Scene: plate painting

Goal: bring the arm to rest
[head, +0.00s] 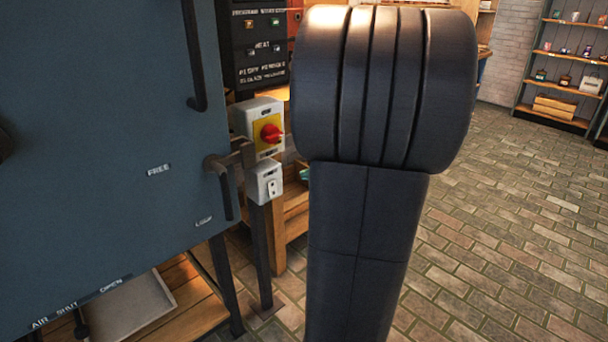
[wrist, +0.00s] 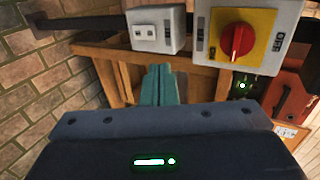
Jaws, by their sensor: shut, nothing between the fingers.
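My gripper (wrist: 158,72) shows in the wrist view as two teal fingers pressed together, with nothing between them. It is below a small white box (wrist: 155,31) and to the lower left of a switch box with a red rotary knob (wrist: 237,41) on a yellow plate. The fingers appear apart from both. In the head view my dark arm (head: 370,200) fills the middle and hides most of the gripper; a small teal bit (head: 304,174) shows at its left edge. The red knob (head: 270,133) also shows there.
A large blue-grey cabinet (head: 110,130) with dark handles takes up the left of the head view. A dark control panel (head: 262,45) stands behind the switch box. A wooden frame (wrist: 210,75) is close behind the fingers. Open brick floor (head: 500,230) lies to the right, with shelves (head: 570,55) beyond.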

